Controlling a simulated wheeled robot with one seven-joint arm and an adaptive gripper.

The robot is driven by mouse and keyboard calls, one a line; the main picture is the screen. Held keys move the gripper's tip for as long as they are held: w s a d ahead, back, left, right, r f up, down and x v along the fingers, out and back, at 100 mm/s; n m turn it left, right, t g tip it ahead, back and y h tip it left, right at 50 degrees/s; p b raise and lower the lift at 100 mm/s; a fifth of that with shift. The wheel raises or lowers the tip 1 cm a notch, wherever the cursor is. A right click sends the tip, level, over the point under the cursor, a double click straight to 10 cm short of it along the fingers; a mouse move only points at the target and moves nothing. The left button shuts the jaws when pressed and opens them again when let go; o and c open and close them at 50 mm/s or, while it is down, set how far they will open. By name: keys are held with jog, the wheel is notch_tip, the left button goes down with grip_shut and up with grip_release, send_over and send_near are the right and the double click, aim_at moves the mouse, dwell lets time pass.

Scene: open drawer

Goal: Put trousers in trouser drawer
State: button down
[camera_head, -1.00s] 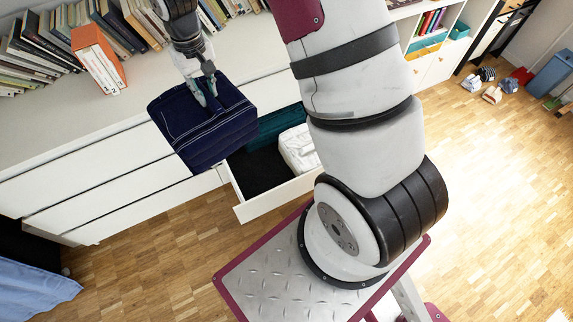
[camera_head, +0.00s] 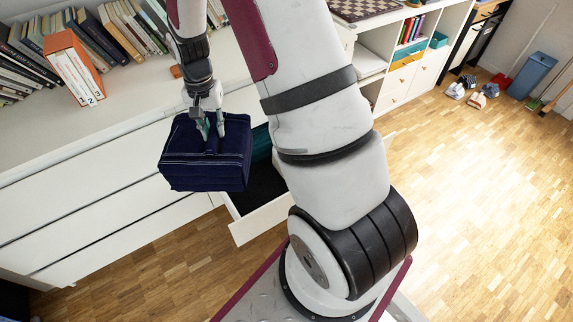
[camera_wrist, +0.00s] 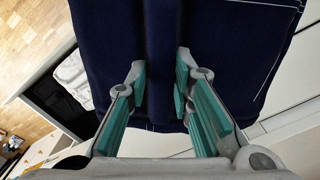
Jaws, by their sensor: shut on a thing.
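The trousers (camera_head: 205,165) are a dark navy folded bundle with pale stitching. They hang from my gripper (camera_head: 213,127), which is shut on a raised fold at their top. In the wrist view my gripper (camera_wrist: 160,95) has its teal fingers on either side of a fold of the trousers (camera_wrist: 215,50). The open drawer (camera_head: 262,215) is white with a dark inside and stands just right of the bundle in the head view, partly hidden by my arm. In the wrist view the drawer (camera_wrist: 62,110) shows at the left, with white folded cloth (camera_wrist: 72,75) inside.
The white dresser top (camera_head: 110,120) holds a row of books (camera_head: 90,35) and an orange-and-white binder box (camera_head: 75,68). A teal thing (camera_head: 261,142) lies at the back of the drawer.

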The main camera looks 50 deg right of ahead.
aim_at(252, 148)
jog(key=d+f+m+b, duration=0.3)
jog(key=f+b, duration=0.1)
jog(key=f, duration=0.1)
jog(key=s+d+f+m+b, duration=0.1)
jog(key=d+f+m+b, duration=0.2)
jog(key=f+m+b, duration=0.1)
jog(key=s+d+f+m+b, duration=0.1)
jog(key=d+f+m+b, duration=0.2)
jog(key=d+f+b, duration=0.1)
notch_tip(252, 148, down, 2)
jog(key=shift+d+f+m+b, duration=0.15)
jog(key=shift+m+b, duration=0.25)
jog(key=shift+b, duration=0.45)
notch_tip(252, 148, down, 19)
jog(key=b, duration=0.6)
jog(key=shift+s+d+m+b, duration=0.25)
jog(key=shift+m+b, duration=0.05)
jog(key=shift+b, duration=0.05)
jog(key=c, duration=1.6)
grip_release()
jog(key=shift+o, duration=0.9)
